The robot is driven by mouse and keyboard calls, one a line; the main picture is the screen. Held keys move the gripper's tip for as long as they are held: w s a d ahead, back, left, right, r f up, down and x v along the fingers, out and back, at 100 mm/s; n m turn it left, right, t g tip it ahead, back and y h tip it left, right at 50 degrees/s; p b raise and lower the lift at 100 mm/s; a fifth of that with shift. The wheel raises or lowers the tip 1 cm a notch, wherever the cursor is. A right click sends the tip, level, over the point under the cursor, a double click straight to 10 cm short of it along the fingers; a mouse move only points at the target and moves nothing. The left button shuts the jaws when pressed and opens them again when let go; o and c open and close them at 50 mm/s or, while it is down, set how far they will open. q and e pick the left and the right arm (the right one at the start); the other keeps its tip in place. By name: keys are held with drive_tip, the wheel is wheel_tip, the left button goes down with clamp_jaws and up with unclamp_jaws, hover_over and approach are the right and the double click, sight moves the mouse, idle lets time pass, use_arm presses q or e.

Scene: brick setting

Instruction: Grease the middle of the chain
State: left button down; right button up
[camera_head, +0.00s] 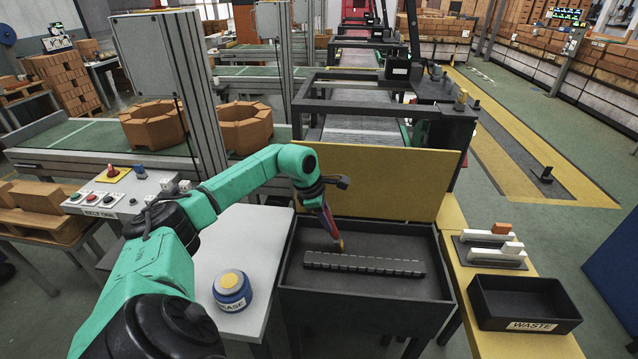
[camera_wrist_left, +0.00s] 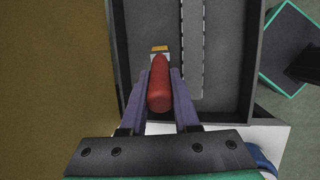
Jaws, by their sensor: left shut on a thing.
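My left gripper (camera_head: 324,208) is shut on a brush with a red handle (camera_wrist_left: 161,85), which also shows in the head view (camera_head: 330,222). The brush points down, and its orange-yellow tip is over the open dark tray (camera_head: 365,312). The chain (camera_head: 370,265), a grey segmented strip, lies across the tray floor. In the left wrist view the chain (camera_wrist_left: 190,48) runs beside the brush, with a gap between the tip and the chain. The height of the tip is hard to tell. A blue grease tub (camera_head: 233,302) with a yellow top stands on the white table. My right gripper is not in view.
A yellow panel (camera_head: 385,180) stands upright behind the tray. A black waste bin (camera_head: 525,302) and small white-handled tools (camera_head: 490,240) are on the yellow bench to the right. A button box (camera_head: 115,195) is at the left. The tray floor in front of the chain is clear.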

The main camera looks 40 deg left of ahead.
use_arm(q)
wheel_tip(320, 180, up, 10)
drive_tip(key=p, duration=0.3)
drive_tip(key=shift+w+d+f, duration=0.1)
drive_tip(key=shift+d+f, duration=0.05)
drive_tip(key=shift+f, duration=0.1)
drive_tip(key=shift+r+p, duration=0.5)
drive_tip(key=shift+r, duration=0.55)
